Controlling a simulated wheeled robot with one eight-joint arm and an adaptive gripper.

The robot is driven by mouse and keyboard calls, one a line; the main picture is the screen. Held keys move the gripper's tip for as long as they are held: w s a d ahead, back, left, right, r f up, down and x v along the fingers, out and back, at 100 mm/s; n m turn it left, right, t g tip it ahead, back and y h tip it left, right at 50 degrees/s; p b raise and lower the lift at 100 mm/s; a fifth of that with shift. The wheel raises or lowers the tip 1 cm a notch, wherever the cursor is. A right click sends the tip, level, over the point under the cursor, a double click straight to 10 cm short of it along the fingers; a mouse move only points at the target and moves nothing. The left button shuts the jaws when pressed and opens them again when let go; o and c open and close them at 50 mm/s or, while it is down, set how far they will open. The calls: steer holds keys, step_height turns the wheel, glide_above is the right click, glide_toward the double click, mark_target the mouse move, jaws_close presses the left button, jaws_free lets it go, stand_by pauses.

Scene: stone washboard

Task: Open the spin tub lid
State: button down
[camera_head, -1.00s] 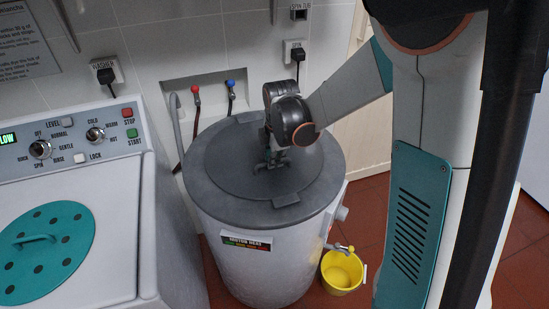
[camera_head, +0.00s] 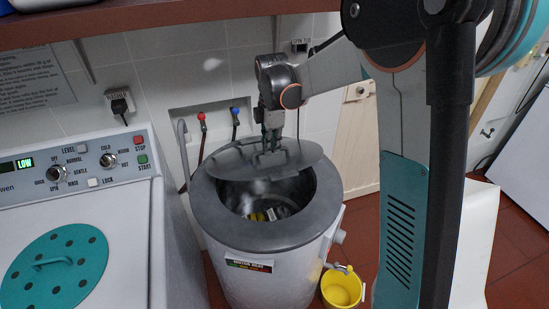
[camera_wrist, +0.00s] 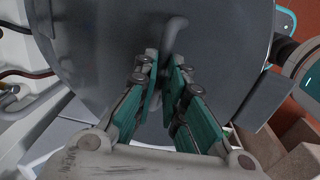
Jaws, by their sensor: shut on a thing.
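The spin tub lid (camera_head: 231,163) is a round dark grey disc. It is raised above the spin tub (camera_head: 262,283) at the back of its opening, and the front of the opening is uncovered. I cannot tell if the lid's back edge touches the rim. My gripper (camera_head: 269,146) is shut on the lid handle (camera_wrist: 174,35), a grey bar partly hidden between my fingers. In the wrist view my gripper (camera_wrist: 165,65) points at the lid face, which fills the upper middle. Something yellow and pale (camera_head: 268,214) shows inside the tub.
The washer (camera_head: 125,215) with its teal perforated lid (camera_head: 62,280) stands close on the left. A yellow bucket (camera_head: 342,290) is on the red floor at the tub's right. Wall taps (camera_head: 235,112) and a shelf edge (camera_head: 190,28) are behind and above.

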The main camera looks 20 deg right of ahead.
steer(key=w+r+p, duration=0.2)
steer(key=w+r, duration=0.3)
steer(key=r, duration=0.1)
steer(key=shift+w, duration=0.25)
steer(key=c, duration=2)
jaws_free()
steer(key=shift+f, duration=0.1)
steer(key=o, duration=0.3)
steer(key=shift+w+f, duration=0.1)
steer(key=shift+w, duration=0.15)
steer(key=shift+o, duration=0.2)
